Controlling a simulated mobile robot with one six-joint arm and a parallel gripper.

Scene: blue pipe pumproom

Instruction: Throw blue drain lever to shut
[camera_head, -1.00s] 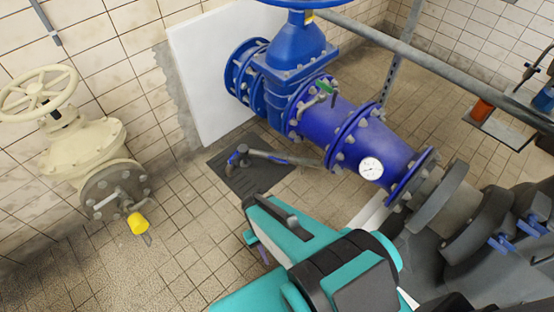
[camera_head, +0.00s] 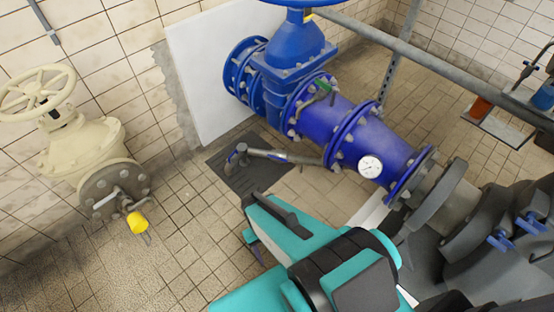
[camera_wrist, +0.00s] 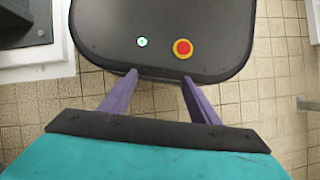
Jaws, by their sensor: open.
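A thin pipe with a bent end (camera_head: 241,155) runs from the dark floor drain (camera_head: 262,178) toward the big blue pipe. A small bluish part (camera_head: 278,156) on it may be the drain lever, but it is too small to read its angle. My gripper (camera_wrist: 159,76) is open and empty in the wrist view, its two purple fingers apart. In that view it points at my own dark base top, away from the drain.
The blue pipe (camera_head: 330,125) carries a green lever (camera_head: 325,86) and a white gauge (camera_head: 370,167). A cream valve (camera_head: 80,150) with a yellow-handled tap (camera_head: 137,222) stands left. A grey rail (camera_head: 420,62) crosses the upper right. Tiled floor between the cream valve and drain is clear.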

